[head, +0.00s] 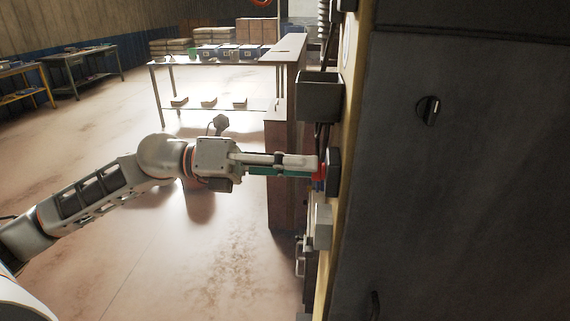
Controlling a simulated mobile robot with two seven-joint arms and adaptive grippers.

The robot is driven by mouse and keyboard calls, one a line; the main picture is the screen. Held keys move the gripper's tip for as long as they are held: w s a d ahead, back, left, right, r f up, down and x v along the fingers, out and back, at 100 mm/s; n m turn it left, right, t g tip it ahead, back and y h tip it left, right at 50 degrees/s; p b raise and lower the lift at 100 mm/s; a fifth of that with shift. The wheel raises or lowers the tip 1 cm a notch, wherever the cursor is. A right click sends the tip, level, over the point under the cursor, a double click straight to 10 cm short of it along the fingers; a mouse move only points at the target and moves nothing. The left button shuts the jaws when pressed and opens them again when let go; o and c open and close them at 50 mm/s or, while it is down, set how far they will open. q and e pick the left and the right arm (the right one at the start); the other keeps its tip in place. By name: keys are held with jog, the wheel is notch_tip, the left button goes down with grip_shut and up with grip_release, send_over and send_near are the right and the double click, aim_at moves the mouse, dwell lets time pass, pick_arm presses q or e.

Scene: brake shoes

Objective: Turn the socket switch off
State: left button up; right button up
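My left gripper (317,168) reaches in from the left, level, with its tip at a dark box (333,172) on the side of the panel. A small red part (321,171) with blue below it shows at the fingertips, in front of this box. This looks like the socket switch, but its setting is too small and too covered to read. I see the fingers edge-on, so I cannot tell whether they are open, shut or holding the red part. My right gripper is out of view.
A large dark cabinet (460,190) with a black knob (428,110) fills the right. Other boxes sit on the yellowish panel edge, including a dark open one (319,96) above and a grey one (322,226) below. The floor (210,260) at left is free.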

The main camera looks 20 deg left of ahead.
pick_arm(q)
jog(key=v, duration=1.2)
dwell(0.5)
jog(key=w+a+f+n+t+y, duration=0.1)
jog(key=w+f+n+t+y, duration=0.2)
jog(key=f+n, duration=0.5)
jog(key=w+f+n+t+y, duration=0.1)
jog(key=f+n+t+y, duration=0.1)
jog(key=f+n+t, duration=0.45)
jog(key=w+a+f+n+t+y, duration=0.1)
jog(key=w+f+n+t+y, duration=0.15)
jog(key=f+n, duration=0.7)
jog(key=s+d+f+n+g+y, duration=0.3)
jog(key=s+f+n, duration=0.3)
jog(key=f, duration=0.8)
jog(key=s+d+f+n+g+y, duration=0.3)
jog(key=s+d+f+n, duration=0.3)
jog(key=s+f, duration=0.5)
notch_tip(320, 180, down, 4)
jog(key=shift+s+r+n+y, duration=0.2)
jog(key=shift+n+y, duration=0.4)
jog(key=shift+y, duration=0.05)
